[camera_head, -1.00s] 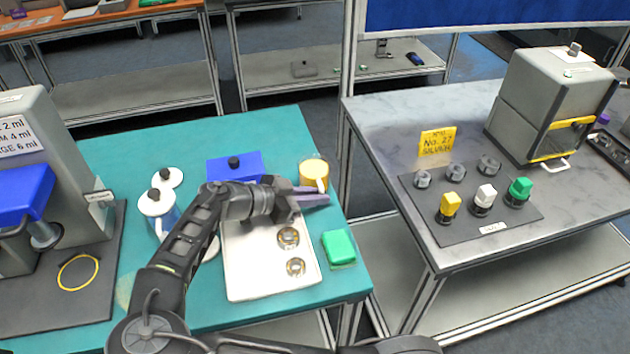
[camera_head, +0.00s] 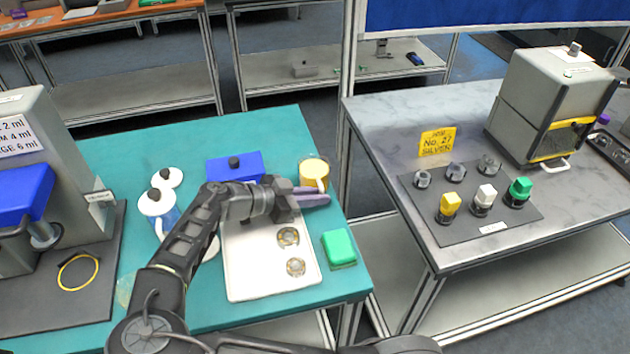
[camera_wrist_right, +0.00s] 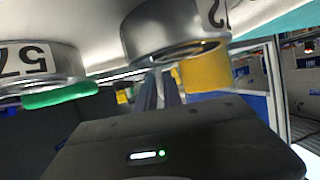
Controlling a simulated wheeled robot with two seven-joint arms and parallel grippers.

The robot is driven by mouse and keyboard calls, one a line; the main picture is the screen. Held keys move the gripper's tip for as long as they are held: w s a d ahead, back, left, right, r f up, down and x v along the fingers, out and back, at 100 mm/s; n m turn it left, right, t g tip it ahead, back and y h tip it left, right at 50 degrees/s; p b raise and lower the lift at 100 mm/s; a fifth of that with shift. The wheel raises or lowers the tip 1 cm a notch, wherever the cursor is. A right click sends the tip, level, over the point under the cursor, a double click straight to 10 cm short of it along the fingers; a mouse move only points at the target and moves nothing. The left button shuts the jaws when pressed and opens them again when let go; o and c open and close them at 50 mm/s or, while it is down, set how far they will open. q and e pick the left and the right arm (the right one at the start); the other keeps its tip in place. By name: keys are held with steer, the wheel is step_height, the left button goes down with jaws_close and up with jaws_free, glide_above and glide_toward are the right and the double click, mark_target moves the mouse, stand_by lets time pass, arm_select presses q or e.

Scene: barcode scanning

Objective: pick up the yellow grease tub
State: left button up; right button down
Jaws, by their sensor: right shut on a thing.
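The yellow grease tub (camera_head: 314,171) stands at the right rear of the teal table, with a pale handle-like part at its front. My right gripper (camera_head: 316,195) reaches it from the left and front, its purple-grey fingers low at the tub's front side, shut on it. The exact contact is hard to make out. In the right wrist view the scene looks upside down. The tub shows as a yellow patch (camera_wrist_right: 205,70), partly hidden by a metal ring, beside my dark fingers (camera_wrist_right: 160,90). My left gripper does not show.
A white tray (camera_head: 250,280) with two metal rings (camera_head: 288,237) lies below my right arm. A green block (camera_head: 338,248) is right of it, and a blue box (camera_head: 235,168) behind. White lidded pots (camera_head: 158,205) stand left. A gap separates this table from the grey one.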

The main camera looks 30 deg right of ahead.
stand_by(0.6)
steer(key=shift+r, duration=0.55)
step_height(320, 180, up, 9)
steer(key=b, duration=0.2)
